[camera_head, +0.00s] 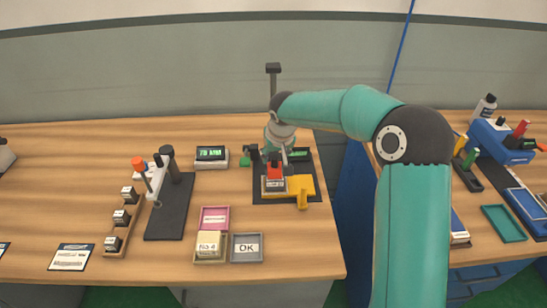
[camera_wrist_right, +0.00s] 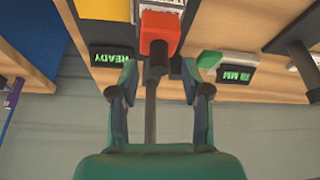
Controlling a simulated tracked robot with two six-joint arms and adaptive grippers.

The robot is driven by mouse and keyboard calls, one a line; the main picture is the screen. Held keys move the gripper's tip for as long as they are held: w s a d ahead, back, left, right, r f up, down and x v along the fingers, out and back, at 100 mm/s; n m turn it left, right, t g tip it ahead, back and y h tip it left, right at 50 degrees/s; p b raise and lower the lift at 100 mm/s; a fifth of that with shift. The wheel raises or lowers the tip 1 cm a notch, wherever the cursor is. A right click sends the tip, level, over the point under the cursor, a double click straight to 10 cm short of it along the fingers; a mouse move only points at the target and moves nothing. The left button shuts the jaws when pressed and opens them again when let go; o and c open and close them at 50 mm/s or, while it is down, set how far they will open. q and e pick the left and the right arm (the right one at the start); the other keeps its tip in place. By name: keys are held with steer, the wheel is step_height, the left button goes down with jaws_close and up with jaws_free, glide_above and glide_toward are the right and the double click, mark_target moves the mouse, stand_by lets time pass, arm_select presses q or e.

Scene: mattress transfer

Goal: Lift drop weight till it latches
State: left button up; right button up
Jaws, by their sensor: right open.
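The drop weight, a red-orange block (camera_head: 275,172), sits low on the tester's upright rod (camera_head: 273,82), above a labelled box (camera_head: 275,186). The tester stands on a black base (camera_head: 316,180) with a yellow part. In the right wrist view the red block (camera_wrist_right: 160,28) is at the top middle, with the dark rod (camera_wrist_right: 151,112) running below it. My right gripper (camera_head: 268,157) is at the rod by the block; in the wrist view its open fingers (camera_wrist_right: 158,72) lie on either side. Contact with the weight cannot be told. My left gripper is out of view.
A READY display (camera_wrist_right: 112,56) and a 70 MM display (camera_head: 211,155) stand near the tester, with a green button (camera_head: 245,161) between. A black stand with an orange-tipped lever (camera_head: 138,163) is left. Pink (camera_head: 214,212) and grey OK trays (camera_head: 247,260) lie in front.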

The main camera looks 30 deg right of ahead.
mark_target(275, 166)
steer(key=shift+x, duration=1.3)
steer(key=c, duration=0.9)
steer(key=shift+w+a, duration=0.1)
